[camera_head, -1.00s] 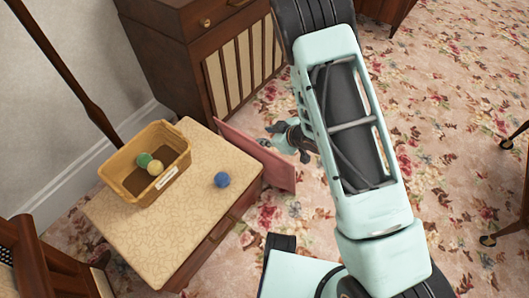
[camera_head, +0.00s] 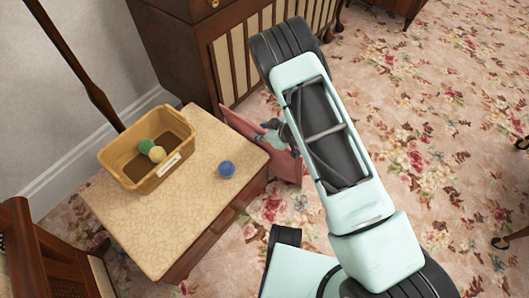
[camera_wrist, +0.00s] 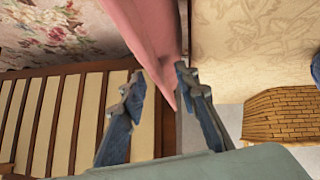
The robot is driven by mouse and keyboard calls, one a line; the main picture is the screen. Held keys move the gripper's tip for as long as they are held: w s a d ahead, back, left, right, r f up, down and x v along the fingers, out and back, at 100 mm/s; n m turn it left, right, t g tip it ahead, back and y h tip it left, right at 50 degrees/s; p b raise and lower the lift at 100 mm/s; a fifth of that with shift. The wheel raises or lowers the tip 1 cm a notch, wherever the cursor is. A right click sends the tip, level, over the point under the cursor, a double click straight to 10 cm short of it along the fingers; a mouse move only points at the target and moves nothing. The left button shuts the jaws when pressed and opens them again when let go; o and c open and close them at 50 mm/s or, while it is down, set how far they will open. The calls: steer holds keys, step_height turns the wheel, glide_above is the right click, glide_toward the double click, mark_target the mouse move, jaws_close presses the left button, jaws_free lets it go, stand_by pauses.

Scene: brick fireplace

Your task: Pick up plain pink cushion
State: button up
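The plain pink cushion (camera_head: 289,169) stands on edge, thin side up, beside the right end of the small table in the head view. My gripper (camera_head: 268,133) is at its upper edge, and my arm hides some of the area to the right. In the wrist view the pink cushion (camera_wrist: 150,32) comes down from the top and narrows to a corner between the two fingers. My gripper (camera_wrist: 158,78) is open, with one finger on each side of the cushion. I cannot tell whether either finger touches it.
The small table (camera_head: 205,220) holds a yellow bin (camera_head: 120,175) with a green and a yellow ball, and a blue ball (camera_head: 226,169). A wooden cabinet (camera_head: 175,60) stands close behind. Flowered carpet (camera_head: 440,130) is open to the right.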

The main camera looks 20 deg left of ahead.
steer(key=shift+w+a+f, duration=0.2)
steer(key=shift+a+f, duration=0.1)
steer(key=shift+a, duration=0.05)
jaws_close()
steer(key=shift+r, duration=0.1)
